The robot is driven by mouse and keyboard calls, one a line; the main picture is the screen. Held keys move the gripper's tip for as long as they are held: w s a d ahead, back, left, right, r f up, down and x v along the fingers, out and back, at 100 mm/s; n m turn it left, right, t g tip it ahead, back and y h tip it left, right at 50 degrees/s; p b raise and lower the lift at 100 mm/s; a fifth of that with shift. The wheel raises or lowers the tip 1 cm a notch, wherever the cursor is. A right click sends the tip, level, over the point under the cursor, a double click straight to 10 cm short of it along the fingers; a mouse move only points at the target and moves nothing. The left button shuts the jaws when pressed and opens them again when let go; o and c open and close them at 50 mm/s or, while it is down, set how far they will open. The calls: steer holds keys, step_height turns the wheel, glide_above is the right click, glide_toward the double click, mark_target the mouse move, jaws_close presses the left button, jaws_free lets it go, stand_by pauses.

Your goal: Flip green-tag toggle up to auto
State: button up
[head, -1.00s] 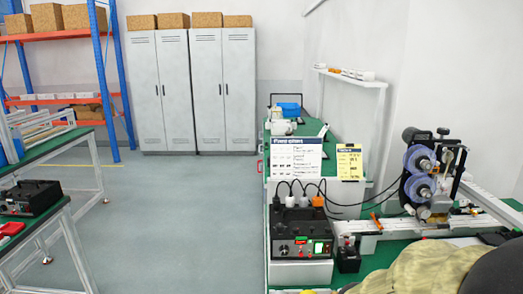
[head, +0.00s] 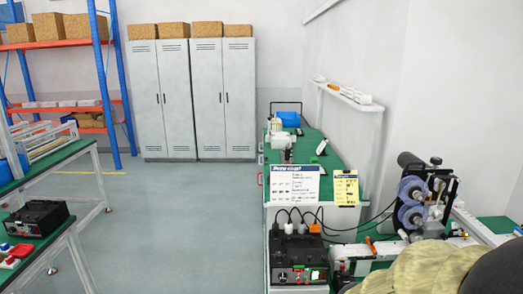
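A black control box (head: 297,258) stands at the near end of the right-hand bench, low in the picture. Its front has knobs, a small red label and a bright green patch (head: 318,275) at the right. The toggle is too small to make out, so I cannot tell its position or which tag is beside it. Several plugs with cables, one orange (head: 314,228), stand on the box's top. My gripper cannot be made out in this view.
A white sign (head: 292,183) and a yellow sign (head: 346,189) stand behind the box. A spool machine (head: 415,200) is at right. A rounded olive and black shape covers the bottom right corner. Left of the bench, the grey floor (head: 180,225) is clear up to the left table.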

jaws_close()
stand_by(1.5)
